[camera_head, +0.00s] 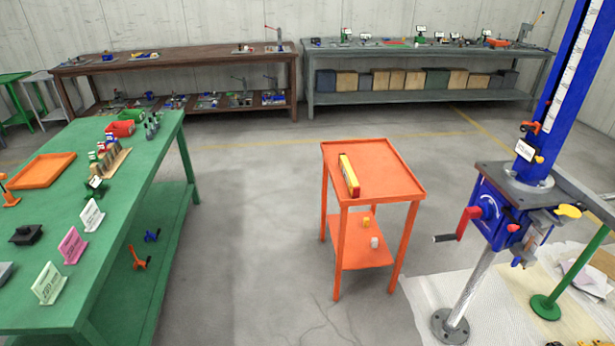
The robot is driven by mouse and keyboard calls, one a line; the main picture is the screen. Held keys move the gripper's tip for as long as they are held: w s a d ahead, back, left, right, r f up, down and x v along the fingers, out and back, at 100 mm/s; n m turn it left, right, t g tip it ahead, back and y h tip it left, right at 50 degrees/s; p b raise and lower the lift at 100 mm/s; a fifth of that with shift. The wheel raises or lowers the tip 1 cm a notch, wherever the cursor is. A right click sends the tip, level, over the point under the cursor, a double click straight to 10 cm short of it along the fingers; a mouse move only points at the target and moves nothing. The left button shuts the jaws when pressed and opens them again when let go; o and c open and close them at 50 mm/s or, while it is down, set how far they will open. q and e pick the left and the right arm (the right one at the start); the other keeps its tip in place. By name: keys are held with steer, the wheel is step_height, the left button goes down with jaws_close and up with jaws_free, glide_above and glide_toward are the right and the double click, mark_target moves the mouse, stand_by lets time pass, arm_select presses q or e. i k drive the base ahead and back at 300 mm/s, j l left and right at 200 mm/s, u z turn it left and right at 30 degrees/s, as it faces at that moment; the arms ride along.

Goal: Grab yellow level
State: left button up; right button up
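The yellow level (349,175) lies on the top of a small orange stand (385,182) in the middle of the view. Neither of my grippers shows in the head view.
A green table (140,165) with cards, an orange tray (41,170) and small parts stands at left. A blue screw jack (490,208) with a red-handled crank stands at right. Benches line the back wall. Grey floor around the orange stand is open.

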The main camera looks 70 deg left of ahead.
mark_target(351, 181)
steer(key=k+l+u, duration=0.1)
steer(key=u, duration=1.9)
steer(key=z, duration=0.3)
steer(key=i+j+z, duration=0.15)
steer(key=z, duration=0.2)
steer(key=i+j+z, duration=0.5)
steer(key=i+j, duration=0.6)
steer(key=j, duration=0.05)
